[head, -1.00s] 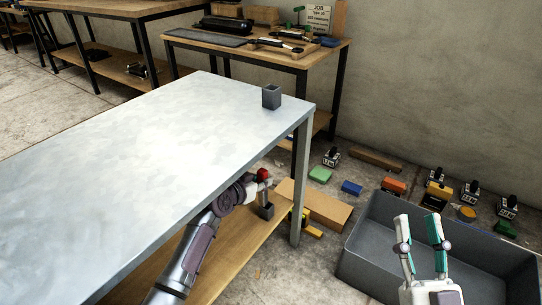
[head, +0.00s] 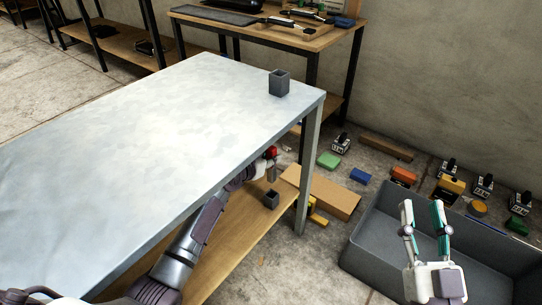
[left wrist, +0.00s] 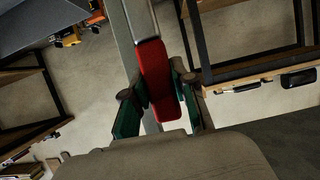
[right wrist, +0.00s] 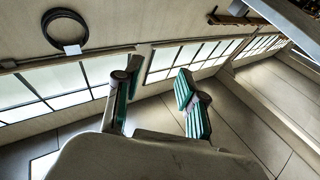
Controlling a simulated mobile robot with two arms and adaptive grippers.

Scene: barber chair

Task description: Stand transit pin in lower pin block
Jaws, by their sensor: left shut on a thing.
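The lower pin block (head: 271,199), a small dark grey open-topped block, stands on the wooden shelf under the metal table. My left gripper (head: 265,162) is under the tabletop edge, above and apart from this block. It is shut on the transit pin, whose red end (head: 272,151) shows there. In the left wrist view the pin's red grip (left wrist: 157,82) is between the fingers and a silver shaft (left wrist: 138,20) extends from it. The pin's far tip is not clear. My right gripper (head: 426,215) is open and empty, over the grey bin.
The shelf (head: 225,235) has bare room around the lower block. A table leg (head: 309,175) stands to its right. The grey bin (head: 375,240) is at right, with coloured parts on the floor behind.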

